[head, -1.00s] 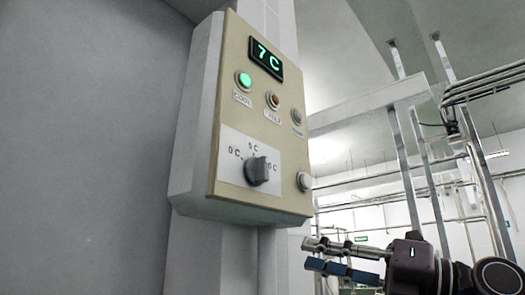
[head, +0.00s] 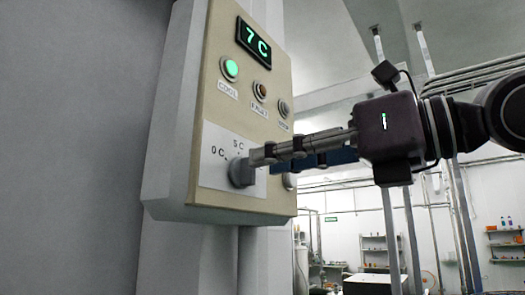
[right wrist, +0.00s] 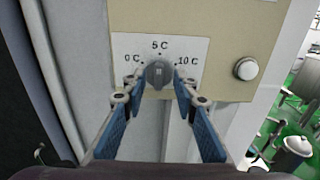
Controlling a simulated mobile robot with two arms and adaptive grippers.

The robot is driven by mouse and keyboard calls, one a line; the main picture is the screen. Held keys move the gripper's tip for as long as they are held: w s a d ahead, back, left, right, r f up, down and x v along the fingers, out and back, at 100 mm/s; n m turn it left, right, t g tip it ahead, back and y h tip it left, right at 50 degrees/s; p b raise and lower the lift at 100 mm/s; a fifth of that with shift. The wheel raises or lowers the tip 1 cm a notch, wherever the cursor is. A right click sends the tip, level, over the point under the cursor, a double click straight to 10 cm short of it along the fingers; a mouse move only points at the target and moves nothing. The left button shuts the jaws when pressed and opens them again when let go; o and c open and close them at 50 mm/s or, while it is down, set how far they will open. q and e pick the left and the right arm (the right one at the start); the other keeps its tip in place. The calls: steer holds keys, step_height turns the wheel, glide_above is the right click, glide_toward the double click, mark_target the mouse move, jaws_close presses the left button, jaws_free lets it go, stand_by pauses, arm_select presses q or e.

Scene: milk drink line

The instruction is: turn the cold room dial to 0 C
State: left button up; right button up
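The grey cold room dial (head: 241,172) is on a white scale plate marked 0 C, 5 C and 10 C on the beige control panel (head: 220,100). The display (head: 254,44) reads 7 C. My right gripper (head: 258,156) reaches in from the right, its fingertips at the dial and hiding part of it. In the right wrist view, the dial (right wrist: 158,73) sits between the tips of the spread fingers (right wrist: 160,88); I cannot tell whether they touch it. The exact pointer direction is unclear. My left gripper is out of view.
A lit green button (head: 230,68) labelled COOL, an orange lamp (head: 260,90) and a grey button are above the dial. A round white button (right wrist: 246,68) is right of it. Pipes and shelves (head: 380,255) are far behind; the space right of the panel is open.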

mark_target(246, 172)
steer(key=x, duration=0.2)
steer(key=shift+w+a+p, duration=0.15)
steer(key=shift+a+p, duration=0.1)
steer(key=shift+p, duration=0.05)
jaws_close()
